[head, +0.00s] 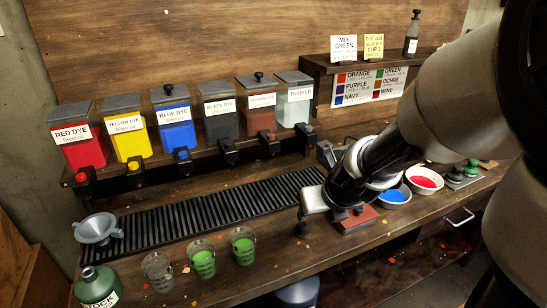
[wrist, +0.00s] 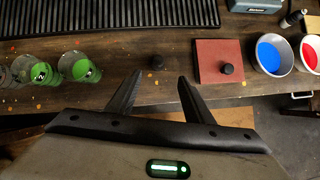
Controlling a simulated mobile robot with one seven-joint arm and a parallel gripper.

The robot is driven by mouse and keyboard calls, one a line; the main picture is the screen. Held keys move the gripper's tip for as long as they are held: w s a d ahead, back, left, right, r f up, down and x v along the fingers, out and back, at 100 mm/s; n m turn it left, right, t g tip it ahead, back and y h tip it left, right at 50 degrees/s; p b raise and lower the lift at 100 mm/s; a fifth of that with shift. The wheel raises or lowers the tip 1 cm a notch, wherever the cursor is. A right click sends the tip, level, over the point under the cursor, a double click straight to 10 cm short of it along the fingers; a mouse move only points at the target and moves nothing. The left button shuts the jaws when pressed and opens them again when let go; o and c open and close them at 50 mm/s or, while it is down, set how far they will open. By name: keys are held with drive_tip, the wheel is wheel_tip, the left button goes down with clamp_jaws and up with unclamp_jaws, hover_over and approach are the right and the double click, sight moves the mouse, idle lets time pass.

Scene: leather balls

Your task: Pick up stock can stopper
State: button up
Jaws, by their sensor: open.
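In the head view my gripper hangs over the front of the bench, and I cannot clearly tell the stopper from the dark fingers there. The green stock can (head: 98,287) stands at the bottom left of the head view, partly cut off by the frame.
Bowls of blue (head: 394,196) and red dye (head: 426,180) stand further right. Green cups (head: 243,246) stand left. A slatted drain (head: 210,212) runs behind. The bench's front edge is close.

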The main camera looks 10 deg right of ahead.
drive_tip(key=b, duration=0.8)
approach(302, 224)
drive_tip(key=x, duration=0.4)
drive_tip(key=shift+d+f, duration=0.15)
drive_tip(key=shift+f, duration=0.15)
drive_tip(key=shift+w+f, duration=0.15)
drive_tip(key=shift+w, duration=0.1)
drive_tip(key=b+x, duration=0.5)
drive_tip(key=shift+s, duration=0.25)
drive_tip(key=shift+w+f, duration=0.15)
drive_tip(key=shift+w, duration=0.05)
drive_tip(key=c, duration=1.1)
